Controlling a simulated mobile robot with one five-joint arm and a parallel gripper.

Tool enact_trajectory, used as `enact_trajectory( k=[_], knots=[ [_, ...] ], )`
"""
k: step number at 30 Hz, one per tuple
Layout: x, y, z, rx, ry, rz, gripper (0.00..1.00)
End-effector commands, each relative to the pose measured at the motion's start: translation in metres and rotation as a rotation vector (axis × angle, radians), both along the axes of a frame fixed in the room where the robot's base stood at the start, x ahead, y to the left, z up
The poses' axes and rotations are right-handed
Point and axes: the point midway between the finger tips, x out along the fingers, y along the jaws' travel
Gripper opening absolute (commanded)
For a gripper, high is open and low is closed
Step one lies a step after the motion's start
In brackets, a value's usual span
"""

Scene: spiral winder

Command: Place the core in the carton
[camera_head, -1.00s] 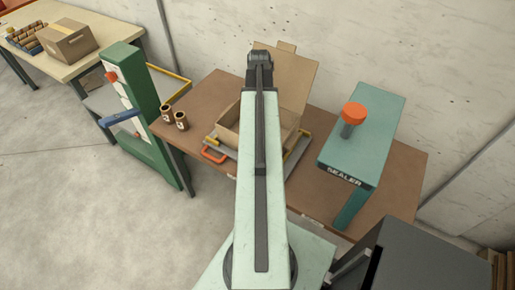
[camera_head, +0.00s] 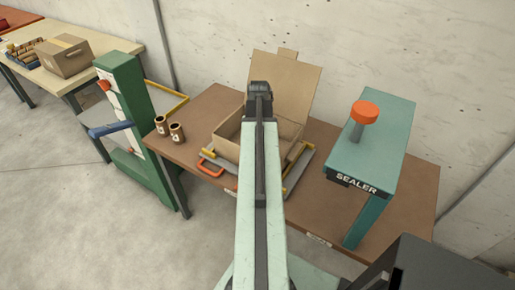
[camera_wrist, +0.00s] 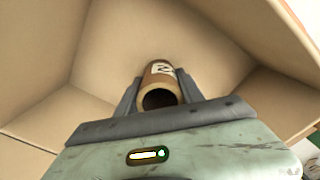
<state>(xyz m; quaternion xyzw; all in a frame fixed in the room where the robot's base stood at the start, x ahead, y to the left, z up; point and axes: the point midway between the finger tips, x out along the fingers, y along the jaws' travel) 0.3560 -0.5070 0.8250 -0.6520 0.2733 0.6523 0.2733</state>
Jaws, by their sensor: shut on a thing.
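My gripper (camera_wrist: 158,92) is shut on a brown cardboard core (camera_wrist: 161,82) with a white label, seen in the wrist view. The core's hollow end faces the wrist camera. The open carton (camera_head: 227,150) stands on the brown table with its lid flap (camera_head: 290,85) raised at the back. In the wrist view the carton's tan inner walls (camera_wrist: 100,60) surround the core, so the gripper is over or inside the carton. Whether the core touches the carton floor I cannot tell. In the head view my arm hides the core and part of the carton.
A teal sealer (camera_head: 370,150) with an orange knob stands to the right. A green post machine (camera_head: 130,110) is at the left. A closed carton (camera_head: 63,56) sits on a far table.

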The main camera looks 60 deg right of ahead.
Motion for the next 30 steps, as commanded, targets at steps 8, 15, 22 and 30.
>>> enact_trajectory(
  k=[8,15,22,30],
  knots=[
    [0.000,0.000,-0.002,0.000,0.000,0.000,0.00],
    [0.000,0.000,-0.001,0.000,0.000,0.001,0.66],
    [0.001,0.000,0.001,0.000,0.000,0.001,0.66],
    [0.001,0.001,0.035,0.000,0.000,0.001,0.66]
  ],
)
